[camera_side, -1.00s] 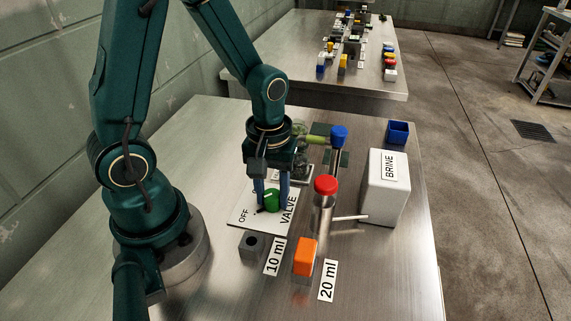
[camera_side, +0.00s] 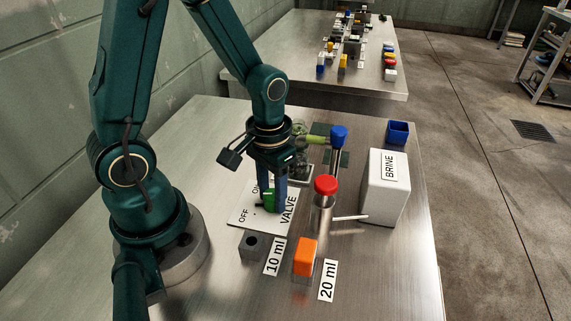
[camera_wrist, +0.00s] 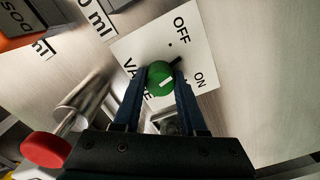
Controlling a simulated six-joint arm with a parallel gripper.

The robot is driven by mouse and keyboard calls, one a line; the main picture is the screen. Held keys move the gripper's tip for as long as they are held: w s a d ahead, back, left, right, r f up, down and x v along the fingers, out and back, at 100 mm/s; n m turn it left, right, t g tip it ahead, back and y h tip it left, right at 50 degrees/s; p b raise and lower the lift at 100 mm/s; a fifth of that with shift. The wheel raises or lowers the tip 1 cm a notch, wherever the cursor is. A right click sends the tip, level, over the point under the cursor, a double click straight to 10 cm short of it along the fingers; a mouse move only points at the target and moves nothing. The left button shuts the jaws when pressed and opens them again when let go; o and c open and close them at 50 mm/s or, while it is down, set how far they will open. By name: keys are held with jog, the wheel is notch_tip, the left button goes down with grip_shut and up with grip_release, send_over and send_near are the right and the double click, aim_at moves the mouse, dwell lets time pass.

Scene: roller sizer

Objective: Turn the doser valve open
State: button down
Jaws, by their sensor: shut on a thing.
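The dark pointer sticks out between the OFF and ON labels. My gripper (camera_wrist: 161,82) is shut on the knob, one finger on each side. In the side view, my gripper (camera_side: 271,205) points straight down over the plate and partly hides the knob (camera_side: 269,198). The ON label is partly covered there.
A red-capped plunger (camera_side: 326,185) stands close to the right of my gripper. Nearby are a white BRINE box (camera_side: 383,190), an orange block (camera_side: 306,255), a grey socket block (camera_side: 251,246) and a blue-capped post (camera_side: 338,136).

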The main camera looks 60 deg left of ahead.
aim_at(272, 194)
jog(key=m, duration=0.6)
jog(key=shift+m, duration=0.3)
jog(key=m, duration=0.5)
dwell(0.4)
jog(key=shift+c, duration=2.3)
grip_release()
jog(key=shift+r, duration=2.6)
